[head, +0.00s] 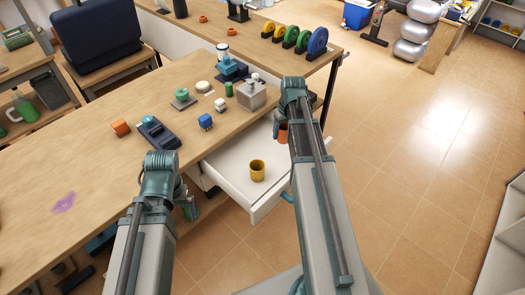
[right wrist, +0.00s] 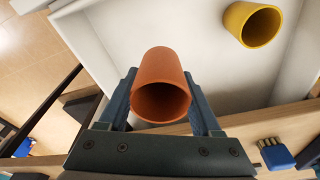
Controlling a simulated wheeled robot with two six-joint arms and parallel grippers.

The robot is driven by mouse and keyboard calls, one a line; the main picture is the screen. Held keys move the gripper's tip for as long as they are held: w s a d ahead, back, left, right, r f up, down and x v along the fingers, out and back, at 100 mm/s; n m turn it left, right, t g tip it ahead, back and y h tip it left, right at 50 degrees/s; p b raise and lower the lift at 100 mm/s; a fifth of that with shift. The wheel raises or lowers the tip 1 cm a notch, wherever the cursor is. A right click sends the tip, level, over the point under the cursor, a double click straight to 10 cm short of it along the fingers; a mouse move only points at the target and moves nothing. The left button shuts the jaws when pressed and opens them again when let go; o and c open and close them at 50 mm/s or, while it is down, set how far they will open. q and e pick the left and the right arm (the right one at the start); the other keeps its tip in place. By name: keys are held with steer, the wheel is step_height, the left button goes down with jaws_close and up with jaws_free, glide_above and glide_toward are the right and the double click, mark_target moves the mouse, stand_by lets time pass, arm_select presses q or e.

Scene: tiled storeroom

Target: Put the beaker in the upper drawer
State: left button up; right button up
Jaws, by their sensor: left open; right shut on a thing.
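An orange beaker (right wrist: 161,72) is between the fingers of my right gripper (right wrist: 160,88), which is shut on it. In the head view the beaker (head: 283,132) shows partly, behind my right arm. The open white drawer (head: 222,165) sticks out from under the table top. In the right wrist view the drawer (right wrist: 115,30) lies beyond the beaker; how high the beaker is above its floor I cannot tell. A yellow cup (head: 257,170) stands inside the drawer, also in the right wrist view (right wrist: 252,24). My left gripper (head: 190,208) is open, low beside the table front.
The drawer floor around the yellow cup is bare. Open tiled floor (head: 420,190) lies to the right.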

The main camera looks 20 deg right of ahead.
mark_target(285, 142)
steer(key=shift+f+b, duration=4.55)
steer(key=shift+f, duration=0.25)
steer(key=shift+f, duration=0.2)
steer(key=o, duration=1.3)
steer(key=shift+r, duration=0.2)
steer(key=r+p, duration=0.4)
steer(key=s+r+p, duration=0.1)
steer(key=r+p, duration=0.7)
steer(key=shift+s, duration=0.4)
steer(key=shift+f, duration=0.25)
steer(key=f+b, duration=0.4)
steer(key=w+f+b, duration=0.1)
steer(key=f+b, duration=0.6)
steer(key=b, duration=0.1)
steer(key=shift+w+f, duration=0.4)
